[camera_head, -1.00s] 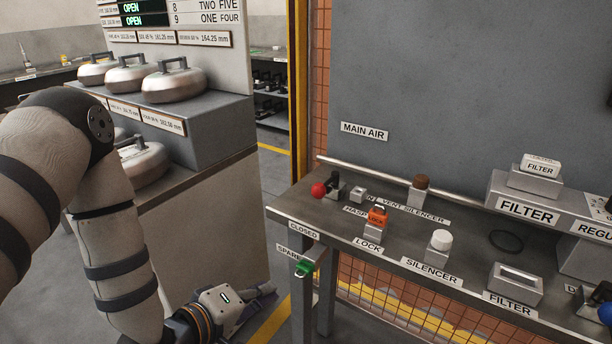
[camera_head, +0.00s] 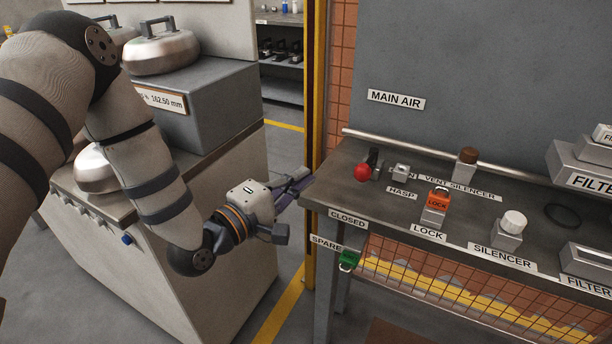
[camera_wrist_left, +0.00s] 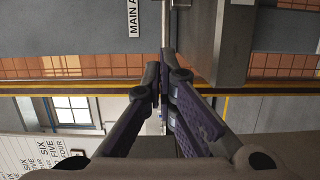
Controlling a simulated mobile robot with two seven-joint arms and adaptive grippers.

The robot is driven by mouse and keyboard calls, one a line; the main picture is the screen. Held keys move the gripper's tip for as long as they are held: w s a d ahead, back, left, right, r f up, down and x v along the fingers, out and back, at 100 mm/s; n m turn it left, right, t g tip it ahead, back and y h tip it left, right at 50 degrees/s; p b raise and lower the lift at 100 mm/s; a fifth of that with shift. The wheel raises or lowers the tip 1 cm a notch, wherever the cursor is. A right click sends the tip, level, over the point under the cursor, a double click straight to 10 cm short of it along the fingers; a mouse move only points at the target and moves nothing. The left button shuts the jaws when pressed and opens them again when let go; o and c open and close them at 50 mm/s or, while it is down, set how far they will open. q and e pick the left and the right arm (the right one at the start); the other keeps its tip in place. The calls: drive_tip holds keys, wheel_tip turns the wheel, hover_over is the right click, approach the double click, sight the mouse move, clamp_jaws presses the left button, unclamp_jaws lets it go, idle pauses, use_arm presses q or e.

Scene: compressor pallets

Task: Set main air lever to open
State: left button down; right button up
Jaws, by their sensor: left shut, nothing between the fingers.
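The main air lever has a red ball knob (camera_head: 362,173) and a dark body (camera_head: 374,160). It sits at the left end of the bench top, below the MAIN AIR sign (camera_head: 396,99). A CLOSED label (camera_head: 348,219) is on the bench's front left edge; another label behind the knob is partly hidden. My left gripper (camera_head: 304,181) is shut and empty, at the bench's left corner, to the left of the knob and apart from it. In the left wrist view its fingers (camera_wrist_left: 162,92) meet at the tips, and the knob cannot be made out. My right gripper is not in view.
An orange lock (camera_head: 438,201), a hasp block (camera_head: 401,172), a vent silencer (camera_head: 466,163) and a white-topped silencer (camera_head: 513,224) stand right of the lever. A green spare lock (camera_head: 348,261) hangs at the front edge. A yellow post (camera_head: 314,120) rises behind my gripper.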

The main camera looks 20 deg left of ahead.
sight(368, 164)
use_arm(q)
drive_tip(key=x, duration=0.7)
drive_tip(key=shift+w+d+f, duration=0.1)
drive_tip(key=shift+d, duration=0.15)
drive_tip(key=d, duration=0.2)
drive_tip(key=shift+d, duration=0.75)
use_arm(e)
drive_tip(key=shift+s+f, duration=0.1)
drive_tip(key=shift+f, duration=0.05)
use_arm(q)
drive_tip(key=shift+d, duration=0.15)
